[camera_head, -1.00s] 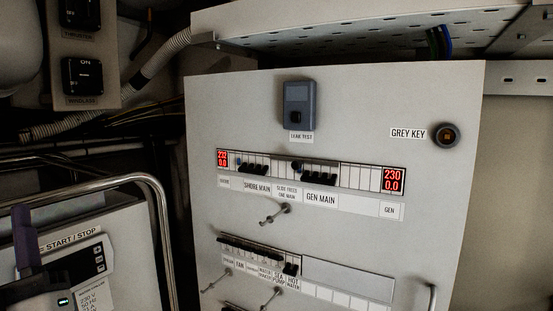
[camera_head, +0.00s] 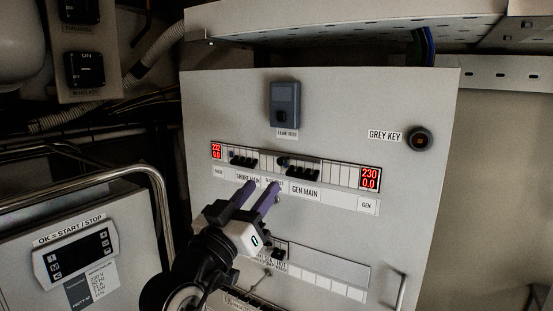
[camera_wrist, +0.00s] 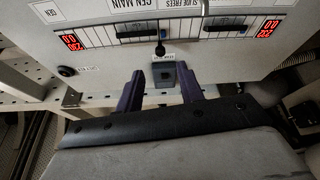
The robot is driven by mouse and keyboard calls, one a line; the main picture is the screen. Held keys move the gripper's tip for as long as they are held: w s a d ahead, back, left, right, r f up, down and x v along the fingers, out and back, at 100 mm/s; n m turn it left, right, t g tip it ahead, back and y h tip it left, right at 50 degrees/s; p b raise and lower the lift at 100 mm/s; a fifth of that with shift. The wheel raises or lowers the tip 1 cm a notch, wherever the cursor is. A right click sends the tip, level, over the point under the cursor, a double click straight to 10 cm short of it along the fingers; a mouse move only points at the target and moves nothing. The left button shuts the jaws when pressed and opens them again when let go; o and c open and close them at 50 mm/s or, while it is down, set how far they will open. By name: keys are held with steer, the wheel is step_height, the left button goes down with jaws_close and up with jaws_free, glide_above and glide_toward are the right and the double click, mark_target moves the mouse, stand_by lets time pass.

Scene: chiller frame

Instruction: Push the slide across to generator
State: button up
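The dark slide knob (camera_head: 283,161) sits in the breaker row, close to the left end of the gen main breakers (camera_head: 303,174). The shore main breakers (camera_head: 243,161) are further left. In the upside-down wrist view, the knob (camera_wrist: 160,48) stands out between the two dark breaker bars, above the gap between my fingers. My gripper (camera_head: 260,187) has two purple fingers, spread apart with nothing between them. In the head view, its tips overlap the labels below the row, covering part of the slide label. Contact with the panel cannot be told. Exact breaker lever positions are unclear.
Red displays (camera_head: 216,151) and (camera_head: 370,179) end the row. A grey leak tester (camera_head: 284,104) is above; the grey key switch (camera_head: 419,138) is at right. A metal rail (camera_head: 165,190) and control box (camera_head: 80,255) stand left. A cable tray (camera_head: 330,25) overhangs the panel.

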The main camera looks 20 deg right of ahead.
mark_target(280, 163)
steer(key=p+x, duration=0.2)
steer(key=x, duration=0.6)
jaws_close()
